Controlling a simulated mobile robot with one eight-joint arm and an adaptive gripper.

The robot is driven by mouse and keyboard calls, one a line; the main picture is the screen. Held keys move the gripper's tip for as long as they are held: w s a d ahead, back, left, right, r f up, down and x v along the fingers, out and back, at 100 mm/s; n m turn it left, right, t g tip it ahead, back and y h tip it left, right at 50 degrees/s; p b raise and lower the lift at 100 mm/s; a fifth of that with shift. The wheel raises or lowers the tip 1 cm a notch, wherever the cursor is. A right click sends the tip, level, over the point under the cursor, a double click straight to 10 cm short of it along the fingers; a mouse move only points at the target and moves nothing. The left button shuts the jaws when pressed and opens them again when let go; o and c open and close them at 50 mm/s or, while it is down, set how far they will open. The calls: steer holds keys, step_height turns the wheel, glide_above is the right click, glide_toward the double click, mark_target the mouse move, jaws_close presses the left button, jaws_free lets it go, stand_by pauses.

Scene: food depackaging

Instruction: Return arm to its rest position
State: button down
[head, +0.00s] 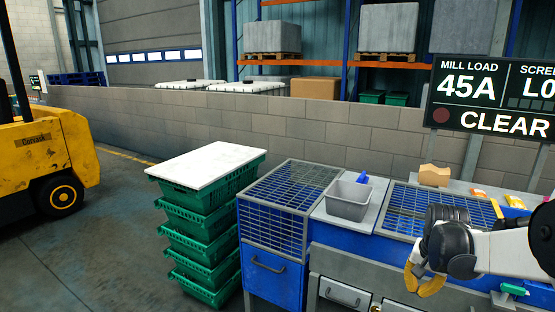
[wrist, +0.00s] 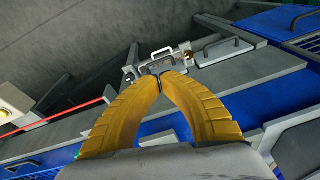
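My gripper (head: 424,284) has yellow curved fingers and hangs at the right of the head view, at the front edge of the blue bench. In the wrist view the two fingertips (wrist: 160,77) come together at the top, and nothing shows between them. A small drawer or hatch with a silver handle (wrist: 161,55) shows beyond the tips in the wrist view. My white and black arm comes in from the right. The bench face behind the fingers is partly hidden.
A grey bin (head: 348,201) stands between two mesh grates (head: 291,190) (head: 440,205). Behind the right grate lie a tan piece (head: 434,175) and orange packets (head: 479,192). Green crates (head: 207,224) with a white lid stand left. A sign (head: 492,93) reads CLEAR. A yellow forklift (head: 45,150) stands far left.

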steer(key=s+a+r+n+t, duration=0.2)
steer(key=s+a+r+n, duration=0.2)
steer(key=s+a+r, duration=0.65)
steer(key=s+a+f+n+t, duration=0.1)
steer(key=s+a+n, duration=0.3)
steer(key=s+a, duration=0.5)
steer(key=shift+a+t+y, duration=0.4)
steer(key=shift+a+t, duration=0.15)
steer(key=shift+t, duration=0.35)
